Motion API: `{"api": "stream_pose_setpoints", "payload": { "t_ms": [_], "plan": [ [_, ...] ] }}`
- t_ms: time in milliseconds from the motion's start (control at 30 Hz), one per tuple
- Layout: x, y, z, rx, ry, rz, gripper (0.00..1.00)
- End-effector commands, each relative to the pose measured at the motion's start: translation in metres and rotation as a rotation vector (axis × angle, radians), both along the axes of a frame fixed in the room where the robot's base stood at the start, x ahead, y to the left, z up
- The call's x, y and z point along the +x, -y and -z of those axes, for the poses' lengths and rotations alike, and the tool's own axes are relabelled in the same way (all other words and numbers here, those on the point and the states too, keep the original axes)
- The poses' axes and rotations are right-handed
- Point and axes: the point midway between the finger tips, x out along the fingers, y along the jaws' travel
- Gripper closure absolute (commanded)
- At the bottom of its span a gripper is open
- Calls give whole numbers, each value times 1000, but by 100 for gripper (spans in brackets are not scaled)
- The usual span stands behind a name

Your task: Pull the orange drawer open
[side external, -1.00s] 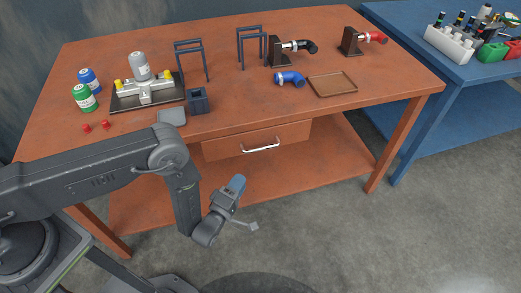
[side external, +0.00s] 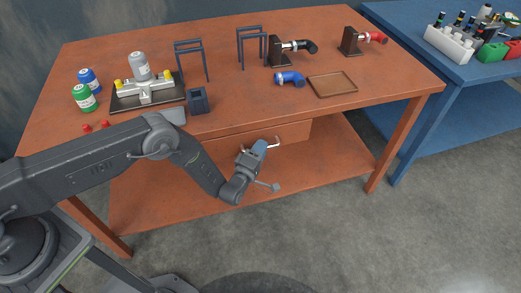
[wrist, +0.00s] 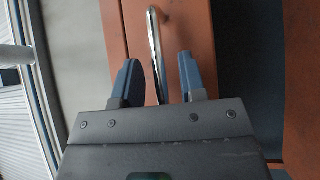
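The orange drawer (side external: 291,131) sits under the table top, and its front looks flush with the table. Its silver bar handle shows in the wrist view (wrist: 155,50), running up and down the picture. My gripper (side external: 262,146) is in front of the drawer, at the handle. In the wrist view my gripper (wrist: 158,75) is open, with one blue-grey finger on each side of the handle's line. In the side view the gripper hides most of the handle.
The orange table (side external: 225,55) holds a brown tray (side external: 332,85), a blue pipe piece (side external: 289,78), a dark square cup (side external: 198,100) and bottles at the left. A lower shelf (side external: 160,200) lies beneath. Grey floor in front is free. A blue table (side external: 470,70) stands right.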

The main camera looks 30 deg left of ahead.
Motion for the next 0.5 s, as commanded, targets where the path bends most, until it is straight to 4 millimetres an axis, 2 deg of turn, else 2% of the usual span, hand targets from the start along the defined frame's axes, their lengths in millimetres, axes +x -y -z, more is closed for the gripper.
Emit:
{"api": "stream_pose_setpoints", "payload": {
  "t_ms": [200, 500],
  "plan": [
    [0, 0, 0, 0, 0, 0, 62],
    [0, 0, 0, 0, 0, 0, 90]
  ]
}}
